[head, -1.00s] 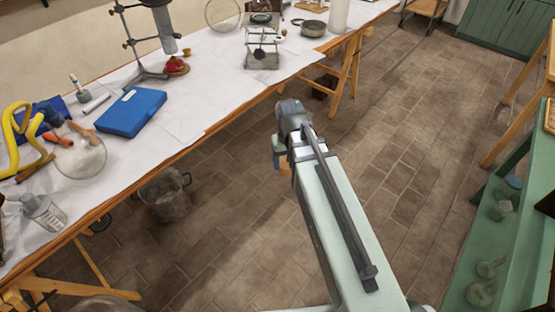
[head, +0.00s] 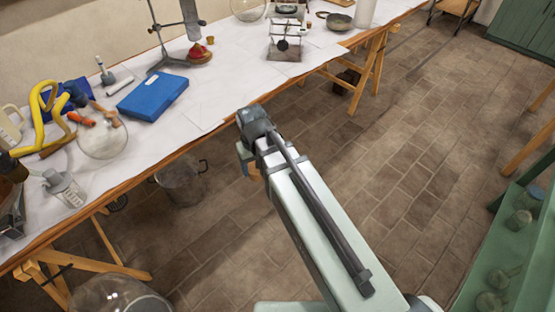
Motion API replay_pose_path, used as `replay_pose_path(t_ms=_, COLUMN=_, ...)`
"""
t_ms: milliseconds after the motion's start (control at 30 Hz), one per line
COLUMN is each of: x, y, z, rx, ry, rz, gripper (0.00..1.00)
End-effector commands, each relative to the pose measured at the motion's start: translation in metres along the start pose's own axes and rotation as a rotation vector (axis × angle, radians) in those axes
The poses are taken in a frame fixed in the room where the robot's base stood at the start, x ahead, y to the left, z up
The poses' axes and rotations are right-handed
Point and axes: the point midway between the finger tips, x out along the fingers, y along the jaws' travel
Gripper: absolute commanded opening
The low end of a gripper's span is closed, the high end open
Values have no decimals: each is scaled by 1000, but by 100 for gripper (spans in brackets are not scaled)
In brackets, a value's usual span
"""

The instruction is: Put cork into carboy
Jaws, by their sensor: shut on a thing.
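My gripper (head: 246,160) hangs at the end of my arm, past the front edge of the table and above the floor. It is shut on a small tan-brown piece, which looks like the cork (head: 253,171); my wrist hides most of it. A large clear glass vessel, which looks like the carboy (head: 115,296), stands low at the bottom left, in front of the table. Only its rounded upper part is in the picture, and its mouth is not clear. The gripper is well to the right of it and apart from it.
The white-covered table (head: 225,75) runs along the left. It bears a blue case (head: 153,97), a round glass flask (head: 103,139), a yellow hose (head: 50,110) and a stand. A bucket (head: 182,182) sits under its edge. Green shelves (head: 500,255) stand right. The floor between is clear.

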Motion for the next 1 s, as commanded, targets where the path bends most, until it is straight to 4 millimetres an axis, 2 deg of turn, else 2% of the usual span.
replay_pose_path(t_ms=33, x=1, y=-16, z=-2, rx=-28, ry=0, rz=0, gripper=44)
replay_pose_path(t_ms=467, x=9, y=-132, z=-6, rx=-228, ry=1, rz=0, gripper=44)
replay_pose_path(t_ms=1000, x=23, y=-286, z=16, rx=-478, ry=0, rz=0, gripper=44)
